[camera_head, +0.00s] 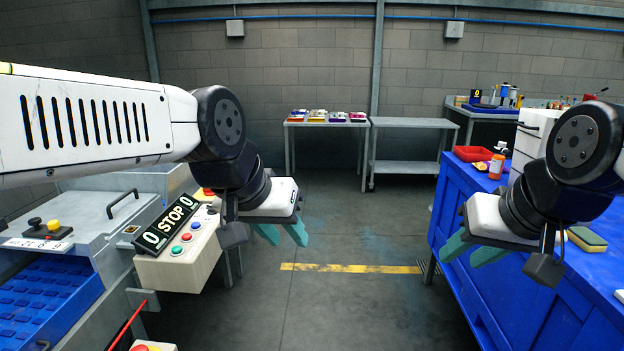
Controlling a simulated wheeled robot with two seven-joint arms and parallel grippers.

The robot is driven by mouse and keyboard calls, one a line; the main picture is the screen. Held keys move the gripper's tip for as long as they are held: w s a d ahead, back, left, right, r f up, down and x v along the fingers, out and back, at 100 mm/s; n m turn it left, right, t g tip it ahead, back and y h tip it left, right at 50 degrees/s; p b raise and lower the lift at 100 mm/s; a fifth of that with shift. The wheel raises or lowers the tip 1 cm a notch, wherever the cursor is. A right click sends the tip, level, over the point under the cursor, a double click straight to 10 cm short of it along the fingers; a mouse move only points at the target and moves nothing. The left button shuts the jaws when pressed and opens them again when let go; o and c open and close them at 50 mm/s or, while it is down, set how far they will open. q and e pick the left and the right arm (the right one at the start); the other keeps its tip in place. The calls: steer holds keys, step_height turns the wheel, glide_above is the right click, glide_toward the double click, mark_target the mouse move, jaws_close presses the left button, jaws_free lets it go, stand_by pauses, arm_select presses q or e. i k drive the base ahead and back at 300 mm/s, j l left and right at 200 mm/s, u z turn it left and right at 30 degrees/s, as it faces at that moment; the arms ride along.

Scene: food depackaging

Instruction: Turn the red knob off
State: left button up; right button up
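A light-coloured control box (182,265) stands at the left with a black STOP display (172,222). A red-and-yellow control (207,192) shows behind the display, partly hidden by my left arm. I cannot tell which red control is the knob, or its setting. My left gripper (287,238) is to the right of the box, apart from it, with its teal fingers open and empty. My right gripper (472,252) is open and empty beside the blue workbench.
The grey machine (75,207) at left has a blue slotted bed (45,300) and another small control panel (42,236). The blue workbench (468,212) at right holds a red tray (473,153), a bottle and a sponge (587,238). Open floor lies between them; tables stand at the back.

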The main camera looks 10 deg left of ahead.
mark_target(208, 192)
steer(key=i+u, duration=0.2)
steer(key=i, duration=0.25)
steer(key=i+l+u, duration=0.15)
steer(key=i, duration=0.3)
steer(key=i+l+u, duration=0.2)
steer(key=i, duration=0.25)
steer(key=i+j+u, duration=0.1)
steer(key=i+u, duration=0.5)
steer(key=u, duration=0.15)
steer(key=i+u, duration=0.4)
steer(key=i+l+u, duration=0.15)
steer(key=u, duration=0.2)
